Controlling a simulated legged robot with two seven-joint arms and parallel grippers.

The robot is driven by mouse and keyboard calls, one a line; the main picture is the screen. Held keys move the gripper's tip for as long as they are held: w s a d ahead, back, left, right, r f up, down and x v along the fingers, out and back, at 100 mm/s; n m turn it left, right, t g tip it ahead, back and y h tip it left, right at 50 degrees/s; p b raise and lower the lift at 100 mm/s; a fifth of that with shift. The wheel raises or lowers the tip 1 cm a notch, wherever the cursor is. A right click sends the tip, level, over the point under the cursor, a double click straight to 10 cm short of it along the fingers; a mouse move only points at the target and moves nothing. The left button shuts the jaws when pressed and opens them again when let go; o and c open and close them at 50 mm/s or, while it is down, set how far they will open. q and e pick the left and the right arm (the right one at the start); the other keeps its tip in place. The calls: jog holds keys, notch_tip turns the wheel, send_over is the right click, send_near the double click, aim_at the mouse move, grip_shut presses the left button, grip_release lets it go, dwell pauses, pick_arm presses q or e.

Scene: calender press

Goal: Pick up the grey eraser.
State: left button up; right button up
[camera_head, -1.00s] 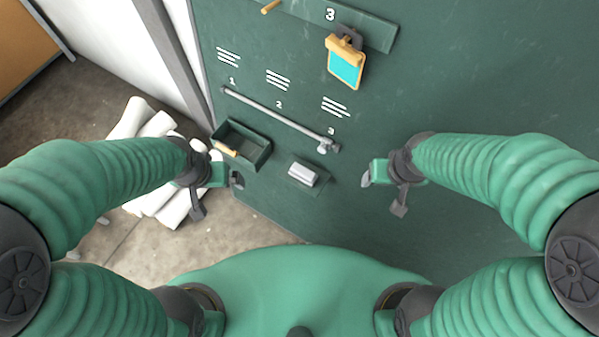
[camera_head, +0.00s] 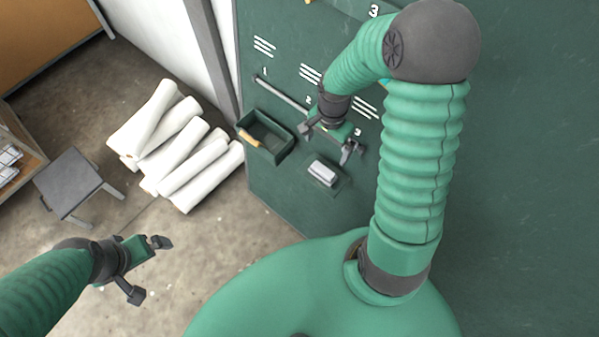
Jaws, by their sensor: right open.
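The grey eraser (camera_head: 322,173), a small light block, sits on a small dark ledge on the green panel, right of the green tray. My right gripper (camera_head: 329,147) is open, its two fingers spread just above the eraser in the picture. Nothing is between its fingers, and I cannot tell how far it is from the panel. My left gripper (camera_head: 149,268) is open and empty over the floor at lower left.
The green tray (camera_head: 283,152) on the panel holds a wooden-handled thing. A grey rail (camera_head: 282,95) runs above it, partly hidden by my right arm. White rolls (camera_head: 205,172) lie on the floor, with a grey stool (camera_head: 75,183) to their left.

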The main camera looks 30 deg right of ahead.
send_near(324, 169)
jog(key=f, duration=0.5)
jog(key=shift+s+a+b, duration=0.1)
jog(key=shift+s+b, duration=0.1)
jog(key=shift+b, duration=0.1)
notch_tip(324, 169, down, 5)
jog(key=shift+w+a+f, duration=0.1)
jog(key=shift+w+f, duration=0.05)
jog(key=shift+f, duration=0.25)
pick_arm(q)
jog(key=shift+d, duration=0.25)
pick_arm(e)
jog(key=shift+w, duration=0.1)
jog(key=shift+c, duration=0.3)
jog(key=shift+d, duration=0.2)
jog(key=c, duration=0.5)
jog(key=shift+a, duration=0.1)
jog(key=c, duration=0.6)
pick_arm(q)
jog(key=shift+a, duration=0.1)
pick_arm(e)
jog(key=shift+c, duration=0.2)
jog(key=shift+r, duration=0.15)
